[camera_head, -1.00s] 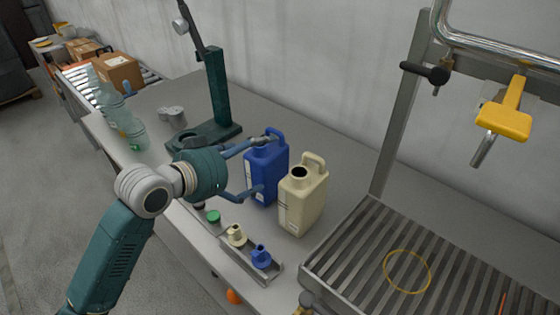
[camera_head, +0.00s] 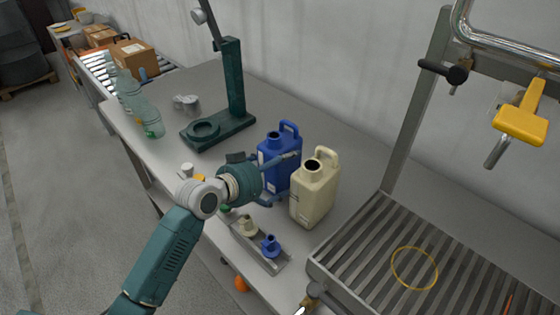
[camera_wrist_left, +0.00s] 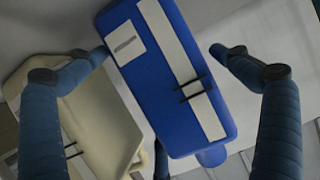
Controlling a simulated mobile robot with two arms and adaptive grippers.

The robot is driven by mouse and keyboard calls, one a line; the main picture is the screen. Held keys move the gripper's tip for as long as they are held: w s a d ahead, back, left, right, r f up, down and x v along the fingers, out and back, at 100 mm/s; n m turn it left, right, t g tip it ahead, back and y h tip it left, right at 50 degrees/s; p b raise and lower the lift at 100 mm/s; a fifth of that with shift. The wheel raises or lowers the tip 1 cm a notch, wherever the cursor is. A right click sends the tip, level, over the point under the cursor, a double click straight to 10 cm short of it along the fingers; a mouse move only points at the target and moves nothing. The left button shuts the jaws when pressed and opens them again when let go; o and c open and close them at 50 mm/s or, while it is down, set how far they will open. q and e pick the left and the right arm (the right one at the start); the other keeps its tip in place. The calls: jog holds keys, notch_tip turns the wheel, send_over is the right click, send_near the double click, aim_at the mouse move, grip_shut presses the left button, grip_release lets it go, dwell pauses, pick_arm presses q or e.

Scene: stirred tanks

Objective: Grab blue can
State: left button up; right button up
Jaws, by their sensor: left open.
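The blue can (camera_head: 280,150), with a handle and open neck, stands upright on the grey bench. The cream can (camera_head: 316,190) stands close to its right. My left gripper (camera_head: 284,178) is open at the blue can, one finger passing its far-left side and the other low on its front. In the left wrist view, the blue can (camera_wrist_left: 170,75) lies between the spread fingers of the left gripper (camera_wrist_left: 160,52). The cream can (camera_wrist_left: 100,115) shows behind one finger there. Whether either finger touches a can is unclear. My right gripper is out of view.
A metal tray (camera_head: 262,258) with a cream cap and a blue cap (camera_head: 271,246) sits at the bench's front edge. A green stand (camera_head: 232,100) is behind, left of the cans. A slatted metal grate (camera_head: 370,250) lies to the right. Clear bottles (camera_head: 150,120) stand at left.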

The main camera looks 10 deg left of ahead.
pick_arm(q)
jog(key=shift+x, duration=1.05)
jog(key=shift+c, duration=0.3)
jog(key=c, duration=1.2)
jog(key=shift+r, duration=0.1)
